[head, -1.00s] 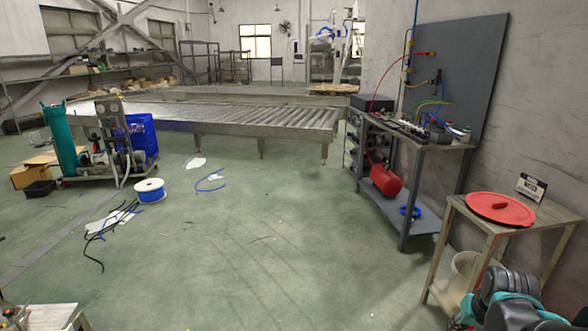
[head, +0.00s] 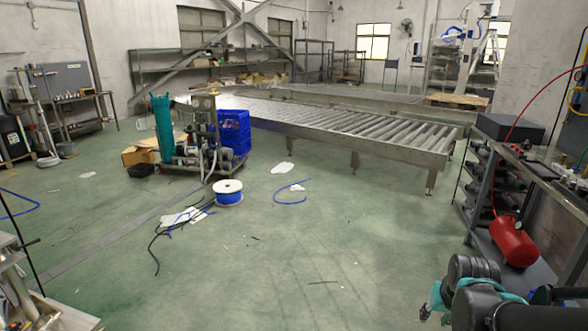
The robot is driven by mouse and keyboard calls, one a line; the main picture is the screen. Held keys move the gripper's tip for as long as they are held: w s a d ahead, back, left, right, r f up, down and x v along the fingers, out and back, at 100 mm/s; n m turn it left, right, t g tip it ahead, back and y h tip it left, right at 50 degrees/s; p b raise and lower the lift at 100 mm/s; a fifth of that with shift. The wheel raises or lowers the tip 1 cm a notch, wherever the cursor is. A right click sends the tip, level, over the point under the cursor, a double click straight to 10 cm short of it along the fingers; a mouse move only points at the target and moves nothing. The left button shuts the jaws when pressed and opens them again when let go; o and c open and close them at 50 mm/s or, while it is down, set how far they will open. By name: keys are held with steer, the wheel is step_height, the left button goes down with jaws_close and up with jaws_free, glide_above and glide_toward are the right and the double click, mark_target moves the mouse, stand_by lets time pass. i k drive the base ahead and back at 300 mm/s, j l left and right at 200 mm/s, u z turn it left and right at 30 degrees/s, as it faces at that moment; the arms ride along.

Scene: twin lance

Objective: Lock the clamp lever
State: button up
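I cannot make out a clamp lever in the head view. A pump cart (head: 200,150) with a teal cylinder and small machinery stands on the floor left of centre; details on it are too small to tell. A workbench (head: 12,290) is cut off at the lower left corner, with metal parts and a thin black rod on it. Part of my own dark arm with teal bands shows at the lower right.
A roller conveyor (head: 370,135) crosses the back. A blue-and-white cable spool (head: 228,192), black cables (head: 158,240) and a blue hose (head: 290,197) lie on the floor. A bench with a red tank (head: 513,242) stands at right.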

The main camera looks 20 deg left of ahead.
mark_target(29, 243)
steer(key=i+u, duration=0.25)
steer(key=i, duration=0.4)
steer(key=i+u, duration=0.25)
steer(key=i, duration=0.35)
steer(key=i+l+u, duration=0.15)
steer(key=i+u, duration=0.15)
steer(key=i, duration=0.35)
steer(key=i+j+u, duration=0.15)
steer(key=i+u, duration=0.3)
steer(key=i+j+u, duration=0.1)
steer(key=i+u, duration=0.2)
steer(key=u, duration=0.15)
steer(key=i+l+u, duration=0.1)
steer(key=i+u, duration=0.35)
steer(key=i+l+u, duration=0.2)
steer(key=u, duration=0.25)
steer(key=i+j+u, duration=0.1)
steer(key=i+u, duration=0.65)
steer(key=u, duration=0.2)
steer(key=i+l+u, duration=0.2)
steer(key=i+u, duration=0.3)
steer(key=k, duration=0.1)
